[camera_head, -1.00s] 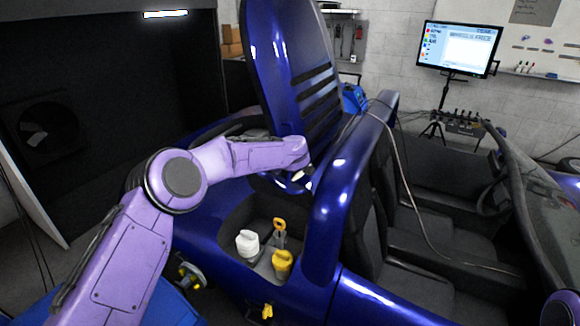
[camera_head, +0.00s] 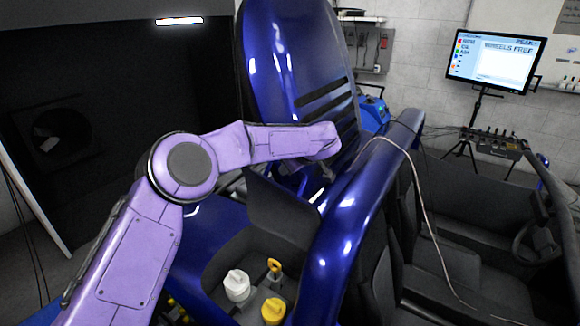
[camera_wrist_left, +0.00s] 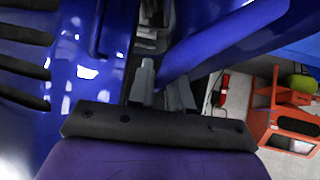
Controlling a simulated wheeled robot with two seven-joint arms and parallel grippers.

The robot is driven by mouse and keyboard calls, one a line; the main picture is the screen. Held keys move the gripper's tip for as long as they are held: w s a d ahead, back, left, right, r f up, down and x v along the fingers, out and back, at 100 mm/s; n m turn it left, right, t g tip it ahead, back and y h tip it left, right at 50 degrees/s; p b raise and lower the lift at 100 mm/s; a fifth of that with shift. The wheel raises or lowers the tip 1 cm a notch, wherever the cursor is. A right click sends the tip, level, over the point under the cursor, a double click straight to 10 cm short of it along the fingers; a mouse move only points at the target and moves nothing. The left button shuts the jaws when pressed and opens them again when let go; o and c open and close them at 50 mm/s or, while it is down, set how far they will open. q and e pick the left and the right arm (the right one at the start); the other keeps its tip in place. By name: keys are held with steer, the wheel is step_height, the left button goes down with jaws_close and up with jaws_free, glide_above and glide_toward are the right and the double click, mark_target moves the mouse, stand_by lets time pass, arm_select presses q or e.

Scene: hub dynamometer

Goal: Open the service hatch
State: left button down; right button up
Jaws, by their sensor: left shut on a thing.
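The service hatch (camera_head: 285,212) seems to be the dark panel standing tilted up behind an open recess in the blue car body. In the recess are a white cap (camera_head: 237,285), a yellow cap (camera_head: 273,311) and a yellow-handled dipstick (camera_head: 274,266). My left gripper (camera_head: 318,172) is at the panel's upper right edge, partly hidden by my wrist. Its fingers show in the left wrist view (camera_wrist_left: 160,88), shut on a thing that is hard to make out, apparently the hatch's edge. My right gripper is not in view.
A large blue slatted cover (camera_head: 300,70) stands raised close behind my wrist. A blue roll bar (camera_head: 350,220) runs just right of the recess. A pale cable (camera_head: 420,190) hangs over the seats. A monitor (camera_head: 492,60) stands at the back right.

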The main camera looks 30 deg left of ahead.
arm_select(q)
steer(key=shift+f, duration=0.15)
steer(key=c, duration=1.2)
jaws_free()
steer(key=shift+o, duration=0.2)
steer(key=shift+w, duration=0.15)
steer(key=b+v, duration=0.3)
steer(key=v, duration=0.6)
steer(key=shift+d, duration=0.2)
steer(key=shift+s+d+r, duration=0.2)
steer(key=shift+d+r, duration=0.15)
steer(key=shift+r, duration=0.25)
steer(key=shift+a, duration=0.1)
